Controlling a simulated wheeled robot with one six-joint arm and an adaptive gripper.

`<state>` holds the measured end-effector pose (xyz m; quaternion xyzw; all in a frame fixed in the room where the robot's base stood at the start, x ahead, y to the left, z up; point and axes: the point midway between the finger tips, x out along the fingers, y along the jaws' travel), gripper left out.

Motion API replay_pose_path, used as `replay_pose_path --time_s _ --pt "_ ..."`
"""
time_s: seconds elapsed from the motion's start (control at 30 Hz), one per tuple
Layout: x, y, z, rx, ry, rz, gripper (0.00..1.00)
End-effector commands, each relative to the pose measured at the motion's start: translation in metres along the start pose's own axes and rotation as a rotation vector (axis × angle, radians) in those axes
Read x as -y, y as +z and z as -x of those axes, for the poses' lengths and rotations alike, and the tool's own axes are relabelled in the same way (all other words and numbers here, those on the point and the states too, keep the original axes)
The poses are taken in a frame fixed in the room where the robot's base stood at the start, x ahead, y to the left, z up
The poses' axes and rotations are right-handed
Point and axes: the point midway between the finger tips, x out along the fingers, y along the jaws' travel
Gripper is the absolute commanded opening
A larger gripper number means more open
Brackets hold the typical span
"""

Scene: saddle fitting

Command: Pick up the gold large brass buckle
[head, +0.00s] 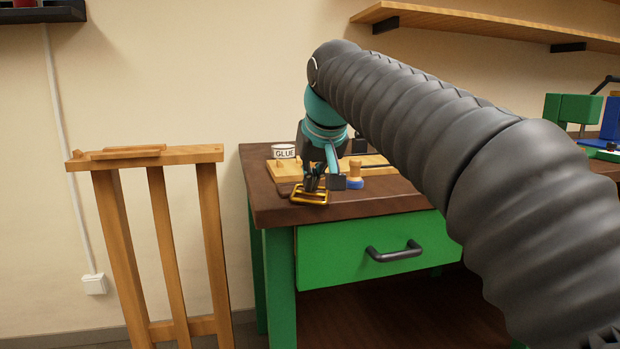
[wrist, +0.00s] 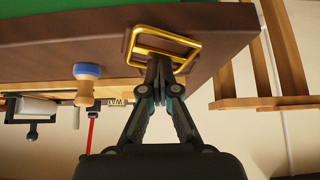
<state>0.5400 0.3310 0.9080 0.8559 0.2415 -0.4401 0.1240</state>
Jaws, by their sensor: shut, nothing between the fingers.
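The gold large brass buckle (head: 309,197) is a rectangular frame near the front left corner of the dark brown bench top (head: 395,203). It also shows in the wrist view (wrist: 169,38), with its near part partly hidden behind my fingertips. My gripper (head: 313,185) points down at the buckle, and its fingertips (wrist: 165,86) are shut together with nothing between them. In the wrist view the tips overlap the buckle's near bar. I cannot tell whether they touch it.
A blue-and-wood tool (head: 355,178) stands right of the buckle. A white glue pot (head: 284,152) and a wooden board (head: 283,167) are behind. A wooden stand (head: 150,157) is left of the bench. A green drawer (head: 345,255) is below the top.

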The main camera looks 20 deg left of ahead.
Motion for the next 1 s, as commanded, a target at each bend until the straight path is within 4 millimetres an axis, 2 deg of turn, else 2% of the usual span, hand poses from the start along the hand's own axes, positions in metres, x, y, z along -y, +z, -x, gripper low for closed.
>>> replay_pose_path --time_s 0.03,0.17,0.4,0.6,1.0 --pt "0.000 0.003 -0.005 0.013 0.001 0.000 0.00" --pt "0.000 0.002 -0.005 0.012 0.001 0.001 0.00" --pt "0.000 -0.008 0.010 0.008 0.001 0.000 0.00" --pt "-0.001 -0.009 0.010 0.017 0.003 -0.002 0.00" --pt "-0.001 0.049 0.049 0.009 0.002 -0.001 0.00"
